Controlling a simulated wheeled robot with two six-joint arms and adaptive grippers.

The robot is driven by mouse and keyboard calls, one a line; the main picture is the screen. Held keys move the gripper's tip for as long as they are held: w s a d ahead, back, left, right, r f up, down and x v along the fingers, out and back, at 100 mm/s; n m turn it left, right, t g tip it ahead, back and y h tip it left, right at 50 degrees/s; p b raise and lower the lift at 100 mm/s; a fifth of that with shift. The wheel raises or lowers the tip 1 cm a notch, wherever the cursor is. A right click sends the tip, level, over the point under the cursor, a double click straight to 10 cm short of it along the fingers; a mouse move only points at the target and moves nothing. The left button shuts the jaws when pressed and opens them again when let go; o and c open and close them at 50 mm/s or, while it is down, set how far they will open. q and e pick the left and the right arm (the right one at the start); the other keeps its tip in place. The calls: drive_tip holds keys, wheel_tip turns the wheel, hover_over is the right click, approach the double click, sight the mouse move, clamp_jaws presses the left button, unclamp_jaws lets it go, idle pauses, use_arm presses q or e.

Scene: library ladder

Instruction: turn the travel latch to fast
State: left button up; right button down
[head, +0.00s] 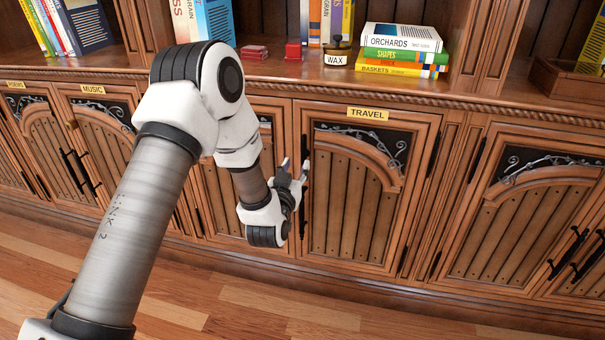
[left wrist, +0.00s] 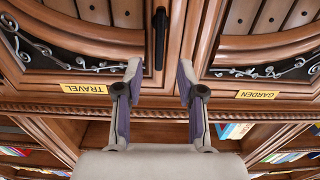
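The travel cabinet door (head: 345,195) carries a yellow TRAVEL label (head: 367,113), which also shows upside down in the left wrist view (left wrist: 85,88). A slim black upright fitting (head: 304,150) sits at the door's left edge. In the left wrist view a black bar with a rounded end (left wrist: 160,40) shows between and beyond my fingertips. I cannot tell whether a separate latch is there. My left gripper (head: 289,178) is beside that door edge. Its fingers (left wrist: 158,68) are spread apart with nothing between them, apparently short of the bar. My right gripper is out of view.
A GARDEN label (left wrist: 257,94) marks the neighbouring door. A shelf ledge above holds a WAX jar (head: 337,54), stacked books (head: 400,55) and red items (head: 293,51). Other doors with black handles (head: 568,252) stand to the right. The wood floor (head: 250,305) in front is clear.

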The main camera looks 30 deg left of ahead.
sight(303, 152)
use_arm(q)
drive_tip(key=b+x, duration=0.1)
drive_tip(key=x, duration=0.6)
drive_tip(key=shift+w+a+r, duration=0.1)
drive_tip(key=shift+w, duration=0.15)
clamp_jaws()
